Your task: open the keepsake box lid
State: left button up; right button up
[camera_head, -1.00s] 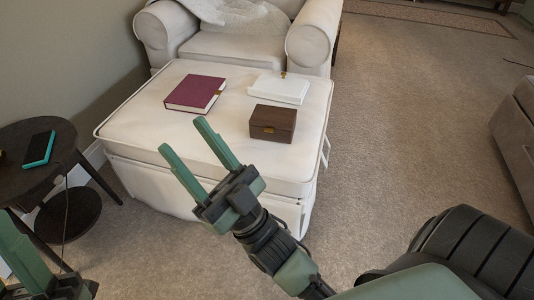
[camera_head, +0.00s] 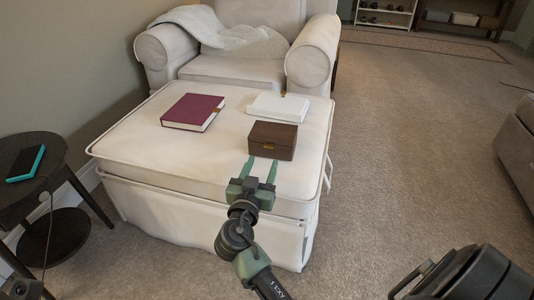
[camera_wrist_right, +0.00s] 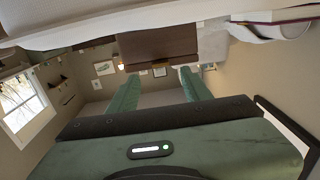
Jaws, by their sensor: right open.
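The keepsake box (camera_head: 272,140) is a small dark brown box with a brass clasp on its front. Its lid is shut, and it sits near the right side of the cream ottoman (camera_head: 130,155). My right gripper (camera_head: 262,162) is open and empty, its two green fingers pointing at the box's front just below the clasp. I cannot tell whether they touch it. In the right wrist view the box (camera_wrist_right: 158,45) lies ahead, beyond and between the open fingertips. Only a dark bit of my left arm shows at the lower left corner; its fingers are hidden.
A purple book (camera_head: 193,111) lies to the left of the box, and a white book or case (camera_head: 278,106) lies right behind it. An armchair (camera_head: 232,72) stands behind the ottoman. Carpet at right is open.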

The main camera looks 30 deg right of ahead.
jog(key=b, duration=0.1)
send_near(273, 135)
jog(key=w+d, duration=0.1)
jog(key=w+d+f, duration=0.1)
jog(key=shift+w+d+f, duration=0.15)
jog(key=shift+w, duration=0.15)
grip_shut()
dwell(1.2)
